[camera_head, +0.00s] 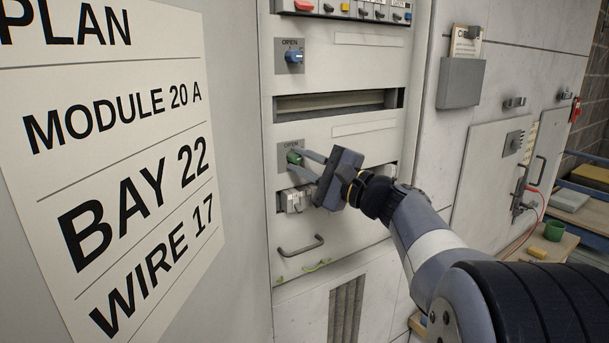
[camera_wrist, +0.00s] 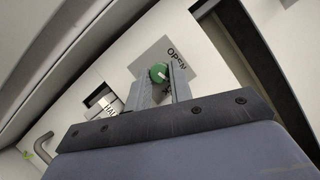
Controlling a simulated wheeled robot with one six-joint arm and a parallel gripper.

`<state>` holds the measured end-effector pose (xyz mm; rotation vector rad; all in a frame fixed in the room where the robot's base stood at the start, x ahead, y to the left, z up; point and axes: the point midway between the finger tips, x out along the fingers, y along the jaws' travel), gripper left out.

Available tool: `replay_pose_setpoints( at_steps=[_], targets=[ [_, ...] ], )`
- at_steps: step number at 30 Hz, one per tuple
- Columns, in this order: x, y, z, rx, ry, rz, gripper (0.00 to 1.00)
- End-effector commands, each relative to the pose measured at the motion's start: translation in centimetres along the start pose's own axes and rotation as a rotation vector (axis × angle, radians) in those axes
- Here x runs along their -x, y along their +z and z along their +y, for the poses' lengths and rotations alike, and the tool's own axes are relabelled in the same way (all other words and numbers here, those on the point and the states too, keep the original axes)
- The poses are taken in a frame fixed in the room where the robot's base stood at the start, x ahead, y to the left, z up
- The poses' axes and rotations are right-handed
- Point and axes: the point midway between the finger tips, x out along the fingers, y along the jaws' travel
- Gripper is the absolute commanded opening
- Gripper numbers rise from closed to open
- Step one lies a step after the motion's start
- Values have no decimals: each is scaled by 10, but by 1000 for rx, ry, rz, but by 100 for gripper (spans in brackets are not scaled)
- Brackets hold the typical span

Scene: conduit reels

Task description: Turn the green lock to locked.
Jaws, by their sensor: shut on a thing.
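The green lock (camera_head: 293,157) is a round knob on a small grey plate marked OPEN, on the pale cabinet front. My gripper (camera_head: 299,160) reaches it from the right, with its fingers on either side of the knob. In the wrist view the green lock (camera_wrist: 158,73) sits between the two finger ends of my gripper (camera_wrist: 162,80), with a pale mark on its face. The fingers are shut on it. The word OPEN (camera_wrist: 176,57) shows beside the knob. The lower part of the plate is hidden by the fingers.
A blue knob (camera_head: 294,57) on a similar OPEN plate is above, with a dark slot (camera_head: 335,104) between. A metal handle (camera_head: 300,246) is below. A large sign (camera_head: 115,130) fills the left. A grey holder (camera_head: 460,83) is on the wall at right.

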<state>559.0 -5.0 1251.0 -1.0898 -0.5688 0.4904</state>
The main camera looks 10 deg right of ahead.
Motion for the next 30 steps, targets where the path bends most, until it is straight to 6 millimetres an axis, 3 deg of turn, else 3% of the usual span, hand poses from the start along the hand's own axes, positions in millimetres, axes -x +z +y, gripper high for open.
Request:
replay_pose_setpoints(
  at_steps=[12, 30],
  targets=[
    [0, 0, 4, -213, -94, 9, 0],
    [0, 0, 3, -260, -114, 11, 0]
  ],
)
